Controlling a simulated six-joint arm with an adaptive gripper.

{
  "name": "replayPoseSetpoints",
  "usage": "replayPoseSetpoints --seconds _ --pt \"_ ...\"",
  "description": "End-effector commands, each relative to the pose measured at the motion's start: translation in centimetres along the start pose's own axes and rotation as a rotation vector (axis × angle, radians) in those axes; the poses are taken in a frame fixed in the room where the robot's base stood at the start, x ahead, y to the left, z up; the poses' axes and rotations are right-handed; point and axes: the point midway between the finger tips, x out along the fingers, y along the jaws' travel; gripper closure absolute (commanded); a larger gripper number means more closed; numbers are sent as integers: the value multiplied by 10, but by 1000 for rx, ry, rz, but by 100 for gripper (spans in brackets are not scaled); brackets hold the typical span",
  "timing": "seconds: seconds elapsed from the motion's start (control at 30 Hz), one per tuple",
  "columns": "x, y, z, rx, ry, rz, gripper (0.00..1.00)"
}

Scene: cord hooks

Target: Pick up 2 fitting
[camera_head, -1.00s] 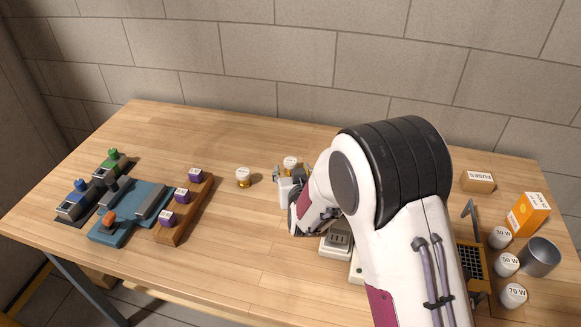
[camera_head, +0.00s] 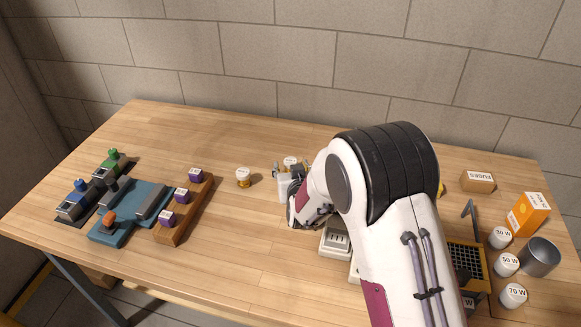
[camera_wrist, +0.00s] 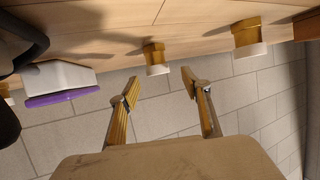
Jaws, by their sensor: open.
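Two brass fittings with white tops stand on the wooden table. One fitting (camera_head: 243,178) is in the open, left of my gripper (camera_head: 283,173) in the head view. The other fitting (camera_head: 290,161) is just beyond my gripper and partly hidden by it. I cannot read their labels. The wrist view, which looks inverted, shows one fitting (camera_wrist: 155,58) beyond the gap between my open, empty fingers (camera_wrist: 160,85), apart from both. Another fitting (camera_wrist: 248,36) is farther right there.
A wooden rack (camera_head: 187,225) with purple-sided blocks and a blue fixture (camera_head: 128,215) stand left. At right are white-lidded jars (camera_head: 507,264), a metal cup (camera_head: 540,257), an orange box (camera_head: 528,213) and a cardboard box (camera_head: 478,182). The table's back left is clear.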

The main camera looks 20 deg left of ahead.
Motion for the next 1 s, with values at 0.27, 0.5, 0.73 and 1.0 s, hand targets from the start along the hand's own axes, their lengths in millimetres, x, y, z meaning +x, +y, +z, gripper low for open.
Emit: replayPoseSetpoints --seconds 0.27,0.5,0.73,1.0 --pt "20 3 -1 0 0 0 52" --pt "40 3 -2 0 0 0 52" --pt "49 3 -2 0 1 0 52" --pt "49 3 -2 0 0 0 52"
